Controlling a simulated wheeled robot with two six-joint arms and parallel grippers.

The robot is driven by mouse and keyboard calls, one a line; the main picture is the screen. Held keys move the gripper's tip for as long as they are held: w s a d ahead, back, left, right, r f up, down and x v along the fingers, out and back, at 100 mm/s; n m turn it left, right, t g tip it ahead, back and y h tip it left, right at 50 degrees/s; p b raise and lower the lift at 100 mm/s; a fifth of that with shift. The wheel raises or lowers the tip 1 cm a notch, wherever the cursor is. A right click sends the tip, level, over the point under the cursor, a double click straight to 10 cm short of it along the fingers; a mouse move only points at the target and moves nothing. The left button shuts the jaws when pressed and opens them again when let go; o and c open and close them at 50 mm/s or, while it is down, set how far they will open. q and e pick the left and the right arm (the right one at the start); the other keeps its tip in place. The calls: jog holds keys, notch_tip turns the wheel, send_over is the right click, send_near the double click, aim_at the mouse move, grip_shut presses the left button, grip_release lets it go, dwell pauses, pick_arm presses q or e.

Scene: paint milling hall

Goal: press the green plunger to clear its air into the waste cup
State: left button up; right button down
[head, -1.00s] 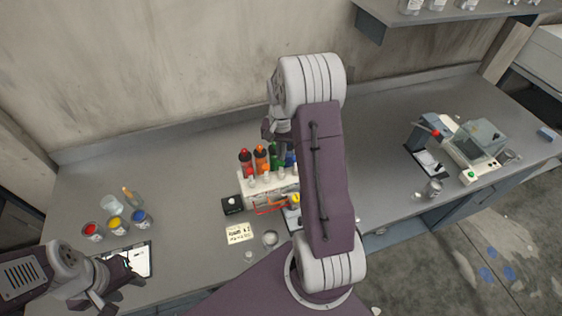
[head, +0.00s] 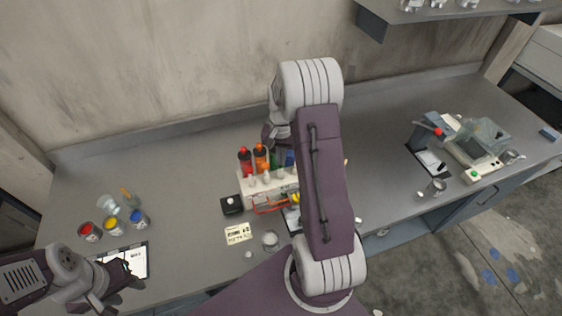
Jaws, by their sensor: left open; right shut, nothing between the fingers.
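The white dispenser (head: 257,188) stands at the middle of the bench with a row of coloured plungers. The red plunger (head: 245,161) and the orange plunger (head: 261,158) show clearly. The green plunger (head: 273,158) is partly covered by my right gripper (head: 277,140), which is shut and empty just above it. I cannot tell whether they touch. A blue plunger (head: 290,158) is beside it, partly behind my arm. A small clear cup (head: 270,239), possibly the waste cup, stands in front of the dispenser. My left gripper (head: 117,284) is open and empty at the lower left.
A black box with a white button (head: 231,205) and a note card (head: 238,235) are beside the dispenser. Red, yellow and blue paint pots (head: 113,226) and a clipboard (head: 137,260) lie to the left. A balance-like device (head: 472,150) stands at the right.

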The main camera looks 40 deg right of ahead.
jog(key=shift+r+p, duration=1.7)
notch_tip(320, 180, up, 5)
jog(key=p, duration=0.4)
